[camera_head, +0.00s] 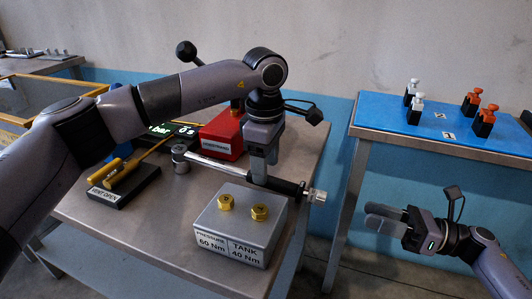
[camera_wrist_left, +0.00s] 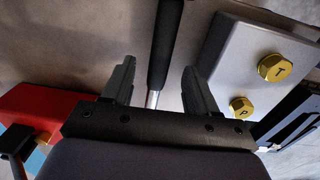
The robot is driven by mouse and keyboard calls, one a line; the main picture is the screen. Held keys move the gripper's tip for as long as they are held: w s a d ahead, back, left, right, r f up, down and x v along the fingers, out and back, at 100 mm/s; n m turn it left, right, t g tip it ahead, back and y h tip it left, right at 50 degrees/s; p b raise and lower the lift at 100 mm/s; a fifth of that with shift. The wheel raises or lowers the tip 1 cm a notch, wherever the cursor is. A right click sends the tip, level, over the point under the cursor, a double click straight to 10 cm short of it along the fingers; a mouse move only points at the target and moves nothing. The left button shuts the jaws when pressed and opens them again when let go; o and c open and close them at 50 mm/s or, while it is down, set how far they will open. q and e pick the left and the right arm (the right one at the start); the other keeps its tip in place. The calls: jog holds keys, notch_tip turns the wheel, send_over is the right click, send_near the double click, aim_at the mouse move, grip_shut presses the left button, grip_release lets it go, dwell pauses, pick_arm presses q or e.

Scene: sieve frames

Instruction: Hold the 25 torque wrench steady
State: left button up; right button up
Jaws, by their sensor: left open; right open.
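A torque wrench (camera_head: 215,166) with a silver shaft and a black handle lies across the steel table; I cannot read its number. Its round head is at the left and its silver end knob at the right. My left gripper (camera_head: 260,172) is low over the wrench from above. In the left wrist view the black handle (camera_wrist_left: 166,40) runs between the two fingers of my left gripper (camera_wrist_left: 158,72), which stand apart with gaps on both sides. My right gripper (camera_head: 383,218) is open and empty, off the table's right side.
A grey block (camera_head: 232,243) with two brass hex plugs, labelled pressure 60 Nm and tank 40 Nm, stands in front of the wrench. A red box (camera_head: 222,134) is behind it. A yellow-handled valve (camera_head: 118,172) sits left. A blue-topped table (camera_head: 380,125) holds several fittings.

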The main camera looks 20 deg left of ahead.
pick_arm(q)
jog(key=shift+f, duration=2.4)
grip_shut()
jog(key=shift+w, duration=0.1)
